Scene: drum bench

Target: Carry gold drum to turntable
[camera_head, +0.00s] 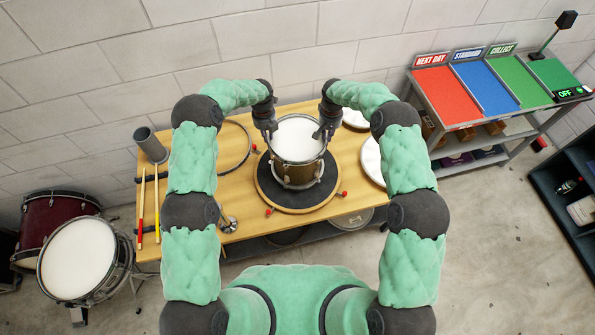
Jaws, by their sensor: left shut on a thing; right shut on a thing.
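The gold drum (297,174) has a white head and a metal rim. It is upright, over or on the dark round top of the turntable (309,196), toward its back part. I cannot tell whether its base touches the pad. The turntable has a wooden edge and red-tipped knobs around it, and it sits on the wooden bench. My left gripper (269,133) is shut on the drum's left rim. My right gripper (324,134) is shut on the drum's right rim. The fingertips are partly hidden against the rim.
Drumsticks (141,208) and a grey cylinder (150,145) are at the bench's left end. A loose hoop (249,150) lies left of the drum. White drumheads (371,160) lie to the right. A coloured sorting rack (452,98) stands right, and other drums (77,258) stand on the floor left.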

